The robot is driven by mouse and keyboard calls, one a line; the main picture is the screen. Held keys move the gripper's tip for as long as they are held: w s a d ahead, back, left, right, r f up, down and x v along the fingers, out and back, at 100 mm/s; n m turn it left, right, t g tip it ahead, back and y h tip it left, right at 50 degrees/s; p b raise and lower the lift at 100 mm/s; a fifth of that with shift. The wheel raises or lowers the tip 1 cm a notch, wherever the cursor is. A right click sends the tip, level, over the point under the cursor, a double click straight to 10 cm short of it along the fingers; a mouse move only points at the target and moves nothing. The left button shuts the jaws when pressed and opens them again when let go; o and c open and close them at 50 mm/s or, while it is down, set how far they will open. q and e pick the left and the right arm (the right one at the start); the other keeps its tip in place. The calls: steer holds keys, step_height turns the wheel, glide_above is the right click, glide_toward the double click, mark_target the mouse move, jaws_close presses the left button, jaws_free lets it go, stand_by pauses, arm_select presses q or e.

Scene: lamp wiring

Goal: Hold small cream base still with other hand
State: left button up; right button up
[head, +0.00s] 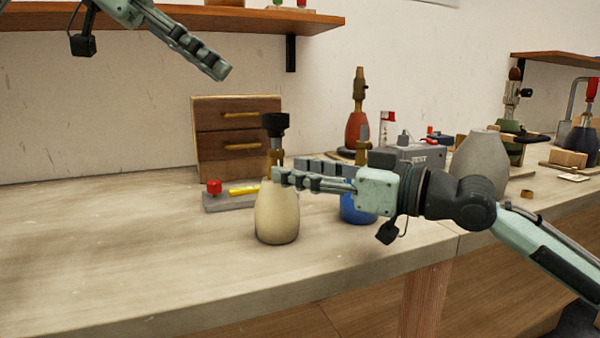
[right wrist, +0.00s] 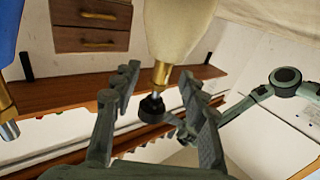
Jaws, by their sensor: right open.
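The small cream base (head: 277,215) stands upright near the front of the workbench. A brass neck (head: 275,158) rises from it, with a black cap-like part (head: 275,124) on top. My right gripper (head: 287,172) reaches in from the right at neck height. In the right wrist view, the cream base (right wrist: 182,25) appears upside down, and its brass neck (right wrist: 161,73) lies between the two spread fingers, with gaps at the sides. My left gripper (head: 215,66) is high at upper left, far from the base; its fingers show side-on, so their opening is unclear.
A blue base (head: 357,208) stands close behind my right gripper. A grey tray (head: 225,203) with a red knob and yellow piece lies behind the cream base. A drawer box (head: 238,140), an orange base (head: 357,130) and a grey base (head: 480,160) stand further back. The bench's left is clear.

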mark_target(270, 168)
steer(key=shift+w+a+f, duration=0.1)
steer(key=shift+w+a, duration=0.05)
steer(key=shift+a, duration=0.25)
steer(key=x, duration=0.7)
steer(key=shift+f, duration=0.1)
jaws_close()
stand_by(0.5)
stand_by(0.3)
stand_by(0.5)
